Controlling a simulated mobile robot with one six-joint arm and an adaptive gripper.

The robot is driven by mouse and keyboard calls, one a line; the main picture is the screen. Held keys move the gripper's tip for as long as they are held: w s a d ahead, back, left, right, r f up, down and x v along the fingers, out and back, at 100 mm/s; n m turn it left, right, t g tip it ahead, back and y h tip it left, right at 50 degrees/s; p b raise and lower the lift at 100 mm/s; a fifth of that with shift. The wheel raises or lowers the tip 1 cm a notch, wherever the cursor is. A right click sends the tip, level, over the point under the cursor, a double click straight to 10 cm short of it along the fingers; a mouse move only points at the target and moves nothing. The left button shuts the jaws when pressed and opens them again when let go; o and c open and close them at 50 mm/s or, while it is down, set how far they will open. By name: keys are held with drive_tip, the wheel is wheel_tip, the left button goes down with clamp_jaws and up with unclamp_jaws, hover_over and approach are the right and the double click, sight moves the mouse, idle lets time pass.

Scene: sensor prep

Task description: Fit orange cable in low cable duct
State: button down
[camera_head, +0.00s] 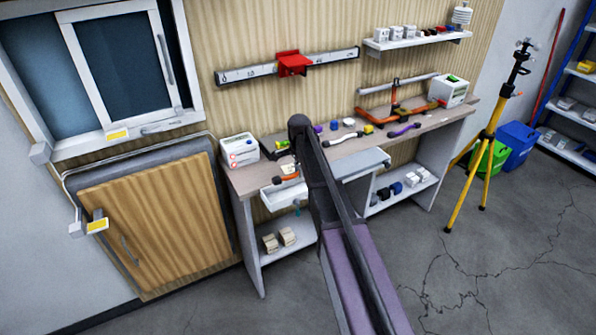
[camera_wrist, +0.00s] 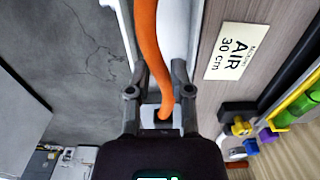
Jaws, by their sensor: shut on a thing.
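The orange cable (camera_wrist: 147,45) runs from the top of the wrist view down between the fingers of my gripper (camera_wrist: 160,78). My gripper is shut on it. The cable's lower end bends slightly right near the palm. In the head view a short orange piece (camera_head: 286,179) shows at the workbench's front left, beside my arm, which hides most of the gripper there. A white strip (camera_wrist: 182,25) lies behind and beside the cable in the wrist view. I cannot tell whether this is the low cable duct, or whether the cable touches it.
The workbench (camera_head: 250,182) has a label reading "AIR 30 cm" (camera_wrist: 237,50) on its top. A white box (camera_head: 239,149) stands at its left end. Several coloured items lie further along the top. A yellow tripod (camera_head: 478,160) stands right; the floor in front is clear.

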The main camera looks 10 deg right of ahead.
sight(299, 191)
drive_tip(key=shift+f+b, duration=3.35)
drive_tip(key=shift+f, duration=0.15)
drive_tip(key=shift+w, duration=0.1)
drive_tip(key=shift+f+b, duration=0.6)
drive_tip(key=shift+f, duration=0.05)
drive_tip(key=shift+c, duration=2.3)
unclamp_jaws()
drive_tip(key=o, duration=0.3)
drive_tip(key=shift+o, duration=0.2)
